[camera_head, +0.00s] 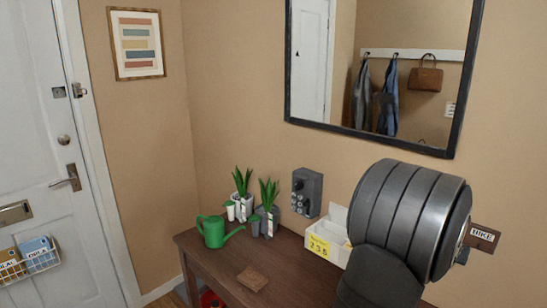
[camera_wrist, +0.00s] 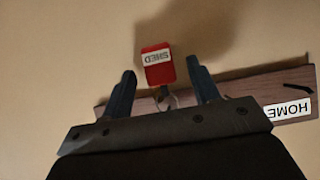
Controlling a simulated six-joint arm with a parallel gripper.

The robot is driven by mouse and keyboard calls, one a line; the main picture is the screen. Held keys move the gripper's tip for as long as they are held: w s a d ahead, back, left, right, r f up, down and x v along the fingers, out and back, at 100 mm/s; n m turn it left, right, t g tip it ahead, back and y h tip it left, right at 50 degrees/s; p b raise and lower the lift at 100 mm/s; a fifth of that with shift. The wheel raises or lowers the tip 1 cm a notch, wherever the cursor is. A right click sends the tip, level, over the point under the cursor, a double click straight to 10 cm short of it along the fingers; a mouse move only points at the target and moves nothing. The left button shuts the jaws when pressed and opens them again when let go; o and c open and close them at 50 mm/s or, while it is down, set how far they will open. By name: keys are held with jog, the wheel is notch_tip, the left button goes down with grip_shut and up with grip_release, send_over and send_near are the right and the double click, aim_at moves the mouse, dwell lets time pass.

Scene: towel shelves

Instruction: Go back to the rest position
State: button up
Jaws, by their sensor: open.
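My gripper (camera_wrist: 163,92) is open in the wrist view, with its two dark fingers apart. A red key tag (camera_wrist: 157,69) with a white SHED label shows between and just beyond the fingertips, its text upside down. A small metal ring or key part shows at the tag's end, near a wooden key board (camera_wrist: 240,87). The fingers appear clear of the tag. In the head view my grey arm (camera_head: 400,220) fills the right side and hides the fingers and most of the key board, whose BIKE-labelled end (camera_head: 482,237) sticks out at right.
A HOME label (camera_wrist: 288,109) sits on the board. Below the wall, a wooden table (camera_head: 210,262) holds a green watering can (camera_head: 214,232), potted plants (camera_head: 268,205), a white box (camera_head: 325,240) and a brown block (camera_head: 252,279). A mirror (camera_head: 452,130) hangs above; a door (camera_head: 40,120) stands left.

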jog(key=s+a+r, duration=0.1)
jog(key=s+a, duration=0.5)
dwell(0.6)
dwell(1.1)
